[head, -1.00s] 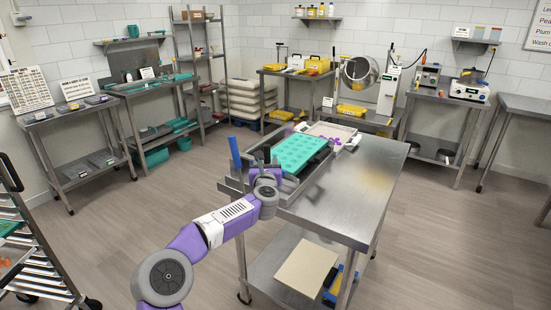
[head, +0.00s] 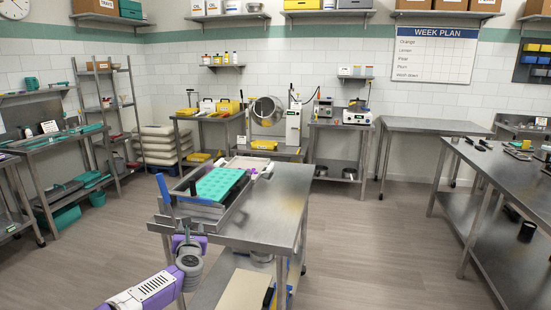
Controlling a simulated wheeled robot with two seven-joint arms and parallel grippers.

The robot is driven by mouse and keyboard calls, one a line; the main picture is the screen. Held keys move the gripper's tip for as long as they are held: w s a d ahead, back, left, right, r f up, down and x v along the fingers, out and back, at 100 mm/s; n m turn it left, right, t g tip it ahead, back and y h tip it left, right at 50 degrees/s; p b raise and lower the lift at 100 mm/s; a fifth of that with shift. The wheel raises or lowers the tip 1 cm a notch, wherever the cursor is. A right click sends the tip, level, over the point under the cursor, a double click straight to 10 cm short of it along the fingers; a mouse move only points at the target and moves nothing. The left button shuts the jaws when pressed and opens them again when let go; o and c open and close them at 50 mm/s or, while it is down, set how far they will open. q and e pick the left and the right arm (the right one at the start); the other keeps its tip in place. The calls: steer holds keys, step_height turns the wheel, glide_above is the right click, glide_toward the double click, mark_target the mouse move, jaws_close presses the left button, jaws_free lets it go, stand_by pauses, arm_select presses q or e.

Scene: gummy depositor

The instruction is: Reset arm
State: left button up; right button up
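My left arm, purple and white, comes in from the bottom left of the head view. Its end (head: 188,246) is in front of the near left corner of the steel table; its fingers are too small and hidden to read. My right gripper is not in view. On the steel table (head: 285,205) lies a teal mold tray (head: 217,184) with rows of cavities, resting on a grey metal frame (head: 196,211). A blue upright piece (head: 162,188) stands at the frame's left end.
A pale tray (head: 240,162) with purple parts beside it lies behind the mold. A steel workbench (head: 500,190) stands at the right and an empty steel table (head: 430,126) at the back. Open floor (head: 385,235) lies right of the center table.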

arm_select(q)
steer(key=s+d+f+m+g+h+p, duration=0.1)
steer(key=s+d+f+m+g+h, duration=0.1)
steer(key=s+d+f+m, duration=0.5)
steer(key=s+d+f+m+g+h+p, duration=0.25)
steer(key=f+m, duration=0.25)
steer(key=f, duration=0.5)
steer(key=s+d+f+m+g+h+p, duration=0.1)
steer(key=s+d+f+m+g+h, duration=0.15)
steer(key=d+f+m, duration=0.5)
steer(key=s+f+m+g+p, duration=0.1)
steer(key=s+f+m+g, duration=0.2)
steer(key=s, duration=0.8)
steer(key=s+f+m+g+h+p, duration=0.1)
steer(key=s+f+m+g, duration=0.2)
steer(key=s, duration=0.9)
steer(key=s+f+m+g+p, duration=0.1)
steer(key=s+f+m+g, duration=0.2)
steer(key=s, duration=0.9)
step_height(320, 180, down, 4)
steer(key=m, duration=0.5)
steer(key=shift+h, duration=0.3)
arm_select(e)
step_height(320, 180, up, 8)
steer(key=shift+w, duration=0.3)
